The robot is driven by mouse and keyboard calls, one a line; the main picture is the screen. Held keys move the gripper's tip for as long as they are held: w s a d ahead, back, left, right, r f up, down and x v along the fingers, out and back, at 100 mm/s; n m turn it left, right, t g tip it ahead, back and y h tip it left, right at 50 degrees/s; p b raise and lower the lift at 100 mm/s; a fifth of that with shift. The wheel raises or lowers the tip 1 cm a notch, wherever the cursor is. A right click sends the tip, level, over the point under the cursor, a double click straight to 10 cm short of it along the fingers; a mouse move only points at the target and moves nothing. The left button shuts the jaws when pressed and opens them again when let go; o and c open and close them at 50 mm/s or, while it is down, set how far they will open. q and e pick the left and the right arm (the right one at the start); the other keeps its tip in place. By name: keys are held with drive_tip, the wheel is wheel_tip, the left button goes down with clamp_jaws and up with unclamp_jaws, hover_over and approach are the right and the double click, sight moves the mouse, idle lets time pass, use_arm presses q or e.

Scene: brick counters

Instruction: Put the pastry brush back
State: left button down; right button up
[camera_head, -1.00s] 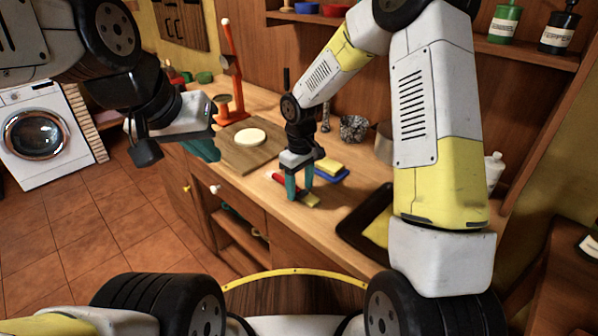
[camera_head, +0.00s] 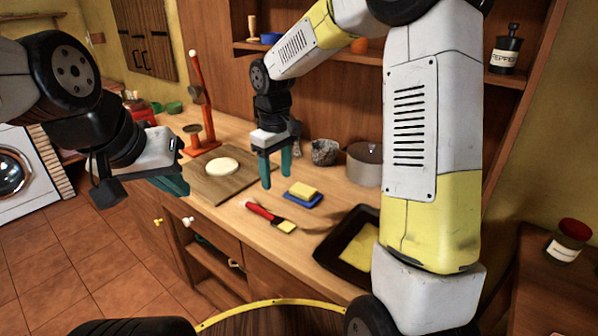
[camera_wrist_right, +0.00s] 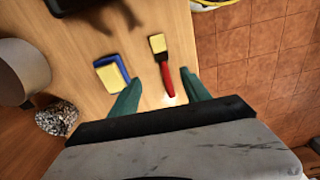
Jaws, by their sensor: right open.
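The pastry brush (camera_head: 268,217), with a red handle and a yellow bristle end, lies flat on the wooden counter in the head view. It also shows in the right wrist view (camera_wrist_right: 164,66), with its handle end between the lines of the fingers. My right gripper (camera_head: 276,182) is open and empty above the counter, behind the brush and apart from it. Its teal fingers (camera_wrist_right: 160,80) are spread in the wrist view. My left gripper (camera_head: 174,185) hangs at the counter's left edge; its finger gap is not clear.
A yellow sponge on a blue base (camera_head: 304,191) lies beside the brush. A dark tray (camera_head: 330,250) is at the front right. A cutting board (camera_head: 205,188) with a pale disc and a red stand (camera_head: 207,120) are left. A pot (camera_head: 364,164) stands behind.

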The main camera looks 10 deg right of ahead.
drive_tip(key=s+d+r+m+t+y, duration=0.1)
drive_tip(key=s+d+r+m+t, duration=0.2)
drive_tip(key=s, duration=0.7)
drive_tip(key=s+d+r+m+t+y, duration=0.1)
drive_tip(key=s+d+r+m+t, duration=0.1)
drive_tip(key=s+d+r+m, duration=0.3)
drive_tip(key=shift+s+d+r+t, duration=0.4)
drive_tip(key=shift+s+d+r, duration=1.45)
drive_tip(key=shift+s, duration=0.95)
drive_tip(key=shift+a+r, duration=0.1)
drive_tip(key=shift+a, duration=0.05)
